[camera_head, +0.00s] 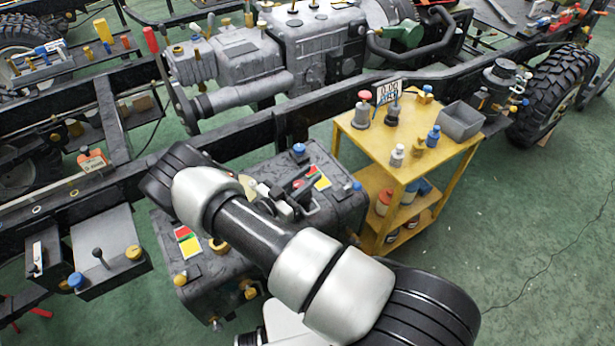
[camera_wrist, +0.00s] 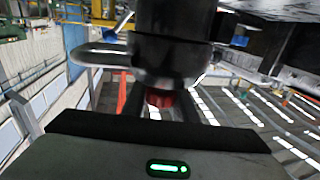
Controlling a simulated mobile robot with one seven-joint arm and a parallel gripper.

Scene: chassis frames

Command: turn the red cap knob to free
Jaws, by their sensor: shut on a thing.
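The red cap knob (camera_wrist: 160,98) shows as a small red piece in the middle of the wrist view, just under a dark cylindrical body (camera_wrist: 172,45). My gripper (camera_wrist: 160,109) reaches up to it from the wide dark hand at the bottom of that view and is shut on it. Most of the knob and the fingertips are covered or blurred, so the knob's turn angle cannot be read. In the head view my arm crosses the dark valve box (camera_head: 330,190), and my gripper cannot be made out there.
A yellow cart (camera_head: 425,165) with bottles and a grey bin (camera_head: 460,121) stands right of the dark box. A black chassis rail (camera_head: 245,138) runs behind it. A smaller box (camera_head: 108,262) is at left. Green floor is open at lower right.

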